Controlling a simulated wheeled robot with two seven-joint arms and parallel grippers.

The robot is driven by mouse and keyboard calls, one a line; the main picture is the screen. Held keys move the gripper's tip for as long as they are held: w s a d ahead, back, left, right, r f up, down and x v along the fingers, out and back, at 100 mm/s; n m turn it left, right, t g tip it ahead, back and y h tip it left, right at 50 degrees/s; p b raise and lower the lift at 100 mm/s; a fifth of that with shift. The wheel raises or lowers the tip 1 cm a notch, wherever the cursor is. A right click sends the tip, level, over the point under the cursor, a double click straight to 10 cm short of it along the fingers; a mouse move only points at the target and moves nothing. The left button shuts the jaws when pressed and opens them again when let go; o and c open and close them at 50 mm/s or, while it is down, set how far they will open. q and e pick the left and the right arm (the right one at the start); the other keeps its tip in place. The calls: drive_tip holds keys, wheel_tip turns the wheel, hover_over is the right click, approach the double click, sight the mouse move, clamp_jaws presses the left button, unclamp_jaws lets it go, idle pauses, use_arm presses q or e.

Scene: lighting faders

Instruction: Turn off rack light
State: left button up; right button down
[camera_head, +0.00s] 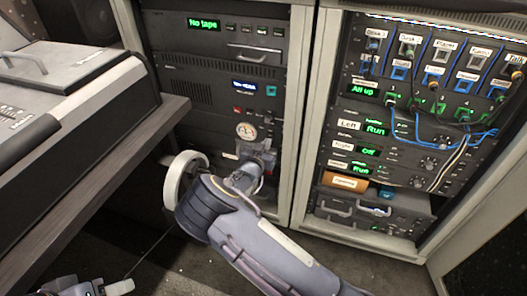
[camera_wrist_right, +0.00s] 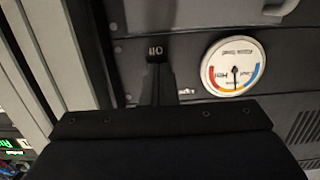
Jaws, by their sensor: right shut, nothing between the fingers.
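My right gripper (camera_head: 262,152) is at the lower front of the left rack, just below a round gauge (camera_head: 246,131). In the right wrist view its fingers (camera_wrist_right: 157,72) are shut and empty. Their tips are at a small dark piece with white marks (camera_wrist_right: 156,48), which looks like a switch; I cannot tell whether they touch it. The gauge (camera_wrist_right: 233,66) is to the right of the tips there.
The right rack (camera_head: 305,150) holds patch cables (camera_head: 452,133) and green displays, with an open drawer (camera_head: 372,204) low down. A desk with a console (camera_head: 75,85) stands at the left. A pale wheel (camera_head: 172,185) is beside my right forearm.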

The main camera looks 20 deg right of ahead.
drive_tip(key=shift+w+d+b, duration=0.25)
drive_tip(key=shift+b, duration=0.05)
idle(0.4)
drive_tip(key=f+p+v, duration=0.1)
drive_tip(key=p+v, duration=0.1)
drive_tip(key=v, duration=0.6)
drive_tip(key=shift+a+r, duration=0.2)
drive_tip(key=shift+r, duration=0.15)
drive_tip(key=shift+s, duration=0.15)
